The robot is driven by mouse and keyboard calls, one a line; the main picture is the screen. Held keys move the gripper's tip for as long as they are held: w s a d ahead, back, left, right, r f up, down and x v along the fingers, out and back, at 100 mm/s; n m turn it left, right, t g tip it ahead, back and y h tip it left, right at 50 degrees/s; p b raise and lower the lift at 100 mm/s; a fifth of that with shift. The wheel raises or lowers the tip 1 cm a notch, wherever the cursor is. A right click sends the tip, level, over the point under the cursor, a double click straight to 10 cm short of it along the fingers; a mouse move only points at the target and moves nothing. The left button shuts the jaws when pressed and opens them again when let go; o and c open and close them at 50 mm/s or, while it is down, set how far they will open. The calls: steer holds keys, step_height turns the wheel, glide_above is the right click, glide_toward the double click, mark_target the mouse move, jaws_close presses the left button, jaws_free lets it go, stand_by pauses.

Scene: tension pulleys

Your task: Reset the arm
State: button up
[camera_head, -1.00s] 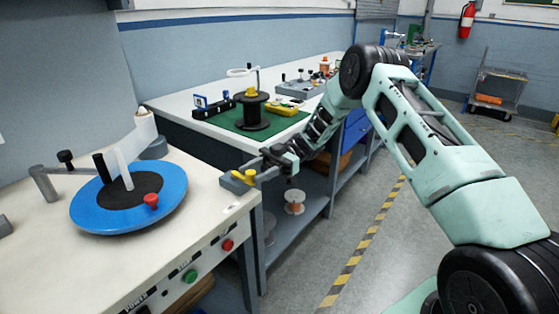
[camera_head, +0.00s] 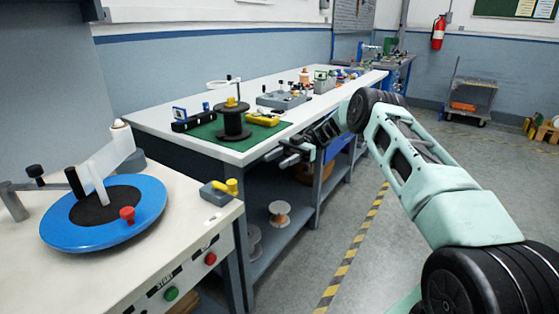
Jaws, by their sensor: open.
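My arm (camera_head: 410,165) reaches in from the lower right, its elbow near the middle of the picture and its forearm angled down to the left. My gripper (camera_head: 278,157) is open and empty. It appears in front of the right edge of the white workbench, above the aisle side. It is apart from the grey block with the yellow knob (camera_head: 230,187), which sits on the near bench corner to its lower left. The gap between the fingers is small in this view.
A blue disc (camera_head: 150,208) with a red knob is on the near bench (camera_head: 60,270). The far bench holds a black spool (camera_head: 233,122) on a green mat (camera_head: 205,131) and a yellow tool (camera_head: 262,119).

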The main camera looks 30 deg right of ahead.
stand_by(0.4)
steer(key=w+a+r+m+t+h+p, duration=0.1)
steer(key=w+a+r+m+t, duration=0.2)
steer(key=a+r+t, duration=0.5)
steer(key=w+a+r+m+t+h+p, duration=0.1)
steer(key=w+a+r+m+t+h, duration=0.3)
steer(key=a, duration=0.7)
steer(key=w+a+r+m+t+y+p, duration=0.1)
steer(key=w+a+r+t, duration=0.2)
steer(key=a+r, duration=0.55)
steer(key=s+f+m+g+h+p, duration=0.1)
steer(key=s+f+m+g+h, duration=0.1)
steer(key=s, duration=1.4)
steer(key=s+d+f+m+g+h+p, duration=0.1)
steer(key=s+f+g+h, duration=0.3)
steer(key=s, duration=1.2)
steer(key=s+d+f+m+g+h+p, duration=0.1)
steer(key=s+f+g+h, duration=0.3)
steer(key=s, duration=1.2)
steer(key=m+h, duration=0.1)
steer(key=h, duration=0.1)
steer(key=shift+d+m+h, duration=0.2)
steer(key=shift+m+h, duration=0.1)
steer(key=shift+h, duration=0.1)
